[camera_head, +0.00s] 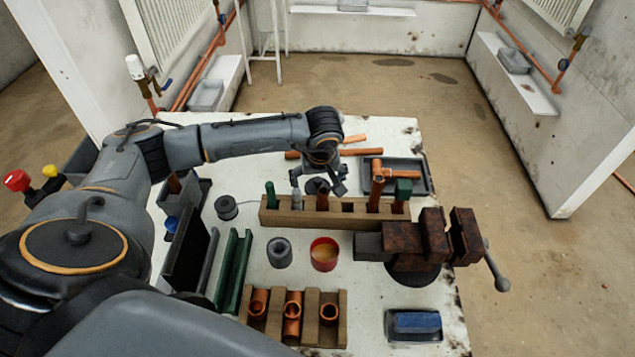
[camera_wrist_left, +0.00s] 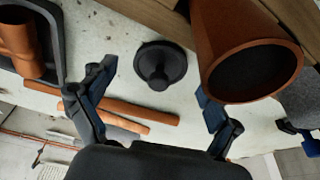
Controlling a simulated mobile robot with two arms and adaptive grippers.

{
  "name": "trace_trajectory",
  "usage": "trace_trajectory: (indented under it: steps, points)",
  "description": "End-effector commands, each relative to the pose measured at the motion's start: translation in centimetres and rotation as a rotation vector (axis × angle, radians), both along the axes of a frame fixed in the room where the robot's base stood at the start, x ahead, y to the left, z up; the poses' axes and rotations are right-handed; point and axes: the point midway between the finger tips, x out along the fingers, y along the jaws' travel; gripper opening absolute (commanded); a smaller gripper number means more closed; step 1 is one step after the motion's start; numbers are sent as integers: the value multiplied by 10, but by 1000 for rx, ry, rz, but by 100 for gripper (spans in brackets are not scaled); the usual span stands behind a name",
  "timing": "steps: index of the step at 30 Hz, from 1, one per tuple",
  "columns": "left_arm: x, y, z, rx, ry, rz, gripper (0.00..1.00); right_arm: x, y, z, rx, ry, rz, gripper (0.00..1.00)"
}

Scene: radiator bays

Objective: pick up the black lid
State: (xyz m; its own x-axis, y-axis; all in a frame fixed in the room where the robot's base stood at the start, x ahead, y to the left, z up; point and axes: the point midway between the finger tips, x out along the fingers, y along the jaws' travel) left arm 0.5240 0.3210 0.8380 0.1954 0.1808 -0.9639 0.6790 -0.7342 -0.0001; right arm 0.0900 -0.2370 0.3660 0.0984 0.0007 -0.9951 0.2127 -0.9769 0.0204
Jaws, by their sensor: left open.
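The black lid (camera_wrist_left: 160,66), a round disc with a central knob, lies on the white table in the left wrist view. In the head view it shows as a dark disc (camera_head: 313,187) behind the wooden rack, partly hidden by my gripper. My left gripper (camera_head: 322,183) is open and points down above it. In the left wrist view the open fingers (camera_wrist_left: 155,92) stand either side of the lid, apart from it, with nothing between them. My right gripper is not in view.
The wooden rack (camera_head: 335,218) with upright tubes stands just in front of the lid; one copper tube (camera_wrist_left: 243,48) looms close in the wrist view. Loose copper pipes (camera_wrist_left: 125,113) and a grey tray (camera_head: 420,175) lie nearby. A rusty vise (camera_head: 420,240) stands front right.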

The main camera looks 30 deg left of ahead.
Motion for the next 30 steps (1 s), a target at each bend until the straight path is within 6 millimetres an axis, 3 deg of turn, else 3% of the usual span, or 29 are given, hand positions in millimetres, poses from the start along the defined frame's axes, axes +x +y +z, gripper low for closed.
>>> trace_trajectory:
  steps: [8,15,26,30]
  points:
    - [1,1,-5,0,0,0,90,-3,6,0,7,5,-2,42]
    - [1,1,-5,0,0,0,46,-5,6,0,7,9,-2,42]
    - [1,1,-4,0,0,0,46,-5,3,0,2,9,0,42]
    - [2,1,7,0,-4,0,46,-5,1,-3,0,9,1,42]
